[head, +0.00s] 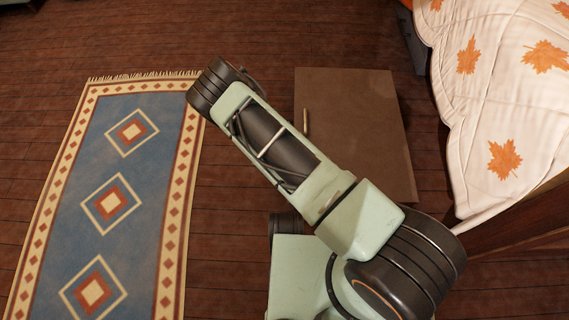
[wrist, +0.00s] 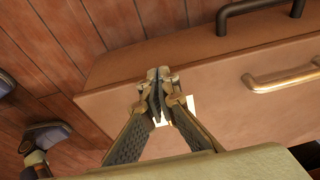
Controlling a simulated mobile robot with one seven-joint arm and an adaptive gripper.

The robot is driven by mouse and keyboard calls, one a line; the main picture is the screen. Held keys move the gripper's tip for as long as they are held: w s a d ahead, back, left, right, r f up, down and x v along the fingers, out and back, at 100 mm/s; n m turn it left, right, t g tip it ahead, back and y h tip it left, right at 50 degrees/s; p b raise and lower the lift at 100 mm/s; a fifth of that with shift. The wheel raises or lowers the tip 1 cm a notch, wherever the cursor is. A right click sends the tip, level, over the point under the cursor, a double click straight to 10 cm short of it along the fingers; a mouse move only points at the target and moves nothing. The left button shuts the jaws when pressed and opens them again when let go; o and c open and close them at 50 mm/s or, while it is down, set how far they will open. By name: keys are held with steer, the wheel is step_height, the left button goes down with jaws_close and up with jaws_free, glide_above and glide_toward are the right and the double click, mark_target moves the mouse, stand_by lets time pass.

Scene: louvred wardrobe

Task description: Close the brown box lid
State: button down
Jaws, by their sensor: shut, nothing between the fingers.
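The brown box (head: 360,110) stands on the floor beside the bed, partly covered by my arm in the head view. Its upper face looks flat, with a small brass handle (head: 306,122) near the left edge. In the wrist view the brown box (wrist: 230,115) fills the middle and right, with a brass handle (wrist: 283,78) on the nearer face and a dark handle (wrist: 258,10) beyond an edge. I cannot tell how far the lid stands open. My gripper (wrist: 160,82) is shut and empty, in front of the box face left of the brass handle; contact is unclear.
A blue patterned rug (head: 110,190) lies on the left. A bed with a white leaf-print quilt (head: 500,100) stands close on the right. Bare wooden floor (head: 300,35) is free behind the box. A small white patch (wrist: 187,106) shows behind the fingers.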

steer(key=a+r+p, duration=0.1)
steer(key=a+r, duration=0.2)
steer(key=a, duration=0.6)
steer(key=shift+s+a+r, duration=0.15)
steer(key=shift+a+r, duration=0.1)
steer(key=shift+a, duration=0.1)
